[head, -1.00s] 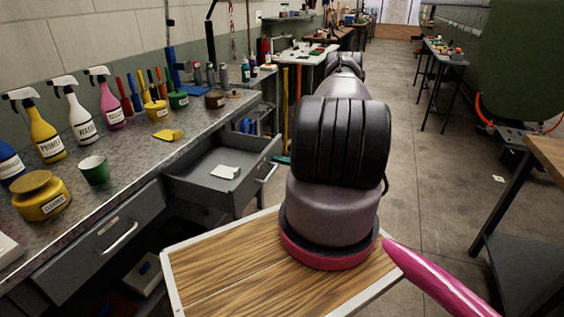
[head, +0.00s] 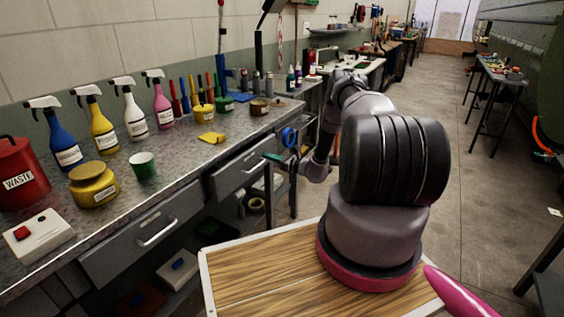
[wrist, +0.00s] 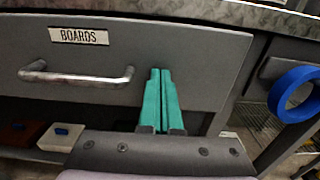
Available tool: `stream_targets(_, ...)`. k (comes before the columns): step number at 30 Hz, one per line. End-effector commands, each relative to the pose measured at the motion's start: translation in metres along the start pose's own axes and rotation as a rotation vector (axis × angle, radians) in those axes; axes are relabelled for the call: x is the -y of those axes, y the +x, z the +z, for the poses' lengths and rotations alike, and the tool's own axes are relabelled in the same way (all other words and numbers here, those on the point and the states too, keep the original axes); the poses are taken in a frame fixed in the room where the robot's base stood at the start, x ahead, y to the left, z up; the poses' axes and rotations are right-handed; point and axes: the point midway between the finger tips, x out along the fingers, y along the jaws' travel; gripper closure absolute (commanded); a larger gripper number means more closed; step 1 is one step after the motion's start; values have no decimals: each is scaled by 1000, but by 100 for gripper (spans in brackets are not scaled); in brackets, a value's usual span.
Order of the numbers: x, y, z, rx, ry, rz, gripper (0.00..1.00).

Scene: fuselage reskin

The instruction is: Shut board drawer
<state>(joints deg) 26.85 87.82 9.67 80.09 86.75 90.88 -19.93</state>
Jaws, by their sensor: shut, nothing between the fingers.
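The board drawer (head: 232,176) is the right-hand grey drawer under the workbench top in the head view. Its front now sits in close under the bench edge; I cannot tell if a small gap is left. In the wrist view the drawer front (wrist: 205,65) carries a BOARDS label (wrist: 81,37) and a metal bar handle (wrist: 80,77). My gripper (wrist: 160,75) has its green fingers shut and empty, pointing at the front right of the handle. They look at or very near the face; contact is unclear. It also shows in the head view (head: 272,157).
A second drawer (head: 140,240) to the left looks shut. Spray bottles, pots and a green cup (head: 143,165) stand on the bench top (head: 195,160). A blue ring (wrist: 293,95) is right of the drawer.

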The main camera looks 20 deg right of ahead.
Motion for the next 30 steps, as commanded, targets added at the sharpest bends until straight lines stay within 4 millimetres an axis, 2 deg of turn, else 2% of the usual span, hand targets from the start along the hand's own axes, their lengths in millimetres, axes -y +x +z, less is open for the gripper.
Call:
stream_targets(1,-1,9,0,2,0,1,100)
stream_targets(6,0,27,0,1,1,0,100)
stream_targets(12,0,36,0,1,-1,0,100)
stream_targets(25,0,41,3,6,-3,0,100)
stream_targets(30,3,34,3,6,-3,1,100)
